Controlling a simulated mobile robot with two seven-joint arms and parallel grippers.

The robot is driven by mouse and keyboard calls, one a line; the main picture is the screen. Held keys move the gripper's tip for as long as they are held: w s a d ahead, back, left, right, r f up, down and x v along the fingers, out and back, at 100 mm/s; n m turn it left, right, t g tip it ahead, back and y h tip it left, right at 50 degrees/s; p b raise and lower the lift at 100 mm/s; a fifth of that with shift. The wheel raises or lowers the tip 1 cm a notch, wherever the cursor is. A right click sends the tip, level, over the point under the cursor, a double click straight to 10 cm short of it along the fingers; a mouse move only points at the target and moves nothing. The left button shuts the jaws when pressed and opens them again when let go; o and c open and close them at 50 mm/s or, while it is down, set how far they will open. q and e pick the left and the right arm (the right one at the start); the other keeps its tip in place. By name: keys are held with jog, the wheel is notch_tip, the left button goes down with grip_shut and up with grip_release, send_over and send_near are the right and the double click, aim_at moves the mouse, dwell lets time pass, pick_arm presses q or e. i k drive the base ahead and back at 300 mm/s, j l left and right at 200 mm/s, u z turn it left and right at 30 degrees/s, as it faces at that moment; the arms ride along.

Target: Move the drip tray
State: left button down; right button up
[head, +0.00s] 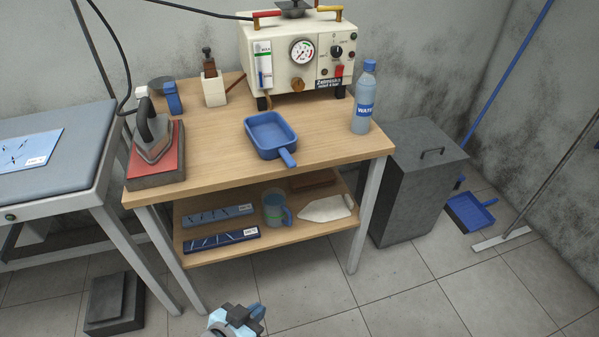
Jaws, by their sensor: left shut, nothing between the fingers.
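The drip tray, apparently the blue shallow pan with a short handle (284,157), lies on the wooden tabletop near its front middle. Its handle points toward the front edge and slightly right. It looks empty. My left gripper (257,312) shows at the bottom edge of the head view, low in front of the table and well apart from the tray. It is shut and empty. Most of its arm is cut off by the frame. My right gripper is not in view.
The wooden table (210,165) also bears an iron on a red pad (160,165), a cream machine with a gauge (290,55) and a water bottle (364,100). Its lower shelf holds a blue measuring jug (272,212) and flat packs. A grey bin (410,190) stands right.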

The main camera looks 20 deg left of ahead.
aim_at(270, 134)
jog(key=i+l, duration=0.15)
jog(key=l, duration=0.2)
jog(key=i+l, duration=0.15)
jog(key=l, duration=0.15)
jog(key=i+l, duration=0.15)
jog(key=l, duration=0.2)
jog(key=i+l+u, duration=0.15)
jog(key=l+u, duration=0.25)
jog(key=i+l+u, duration=0.1)
jog(key=l+u, duration=0.15)
jog(key=u, duration=0.55)
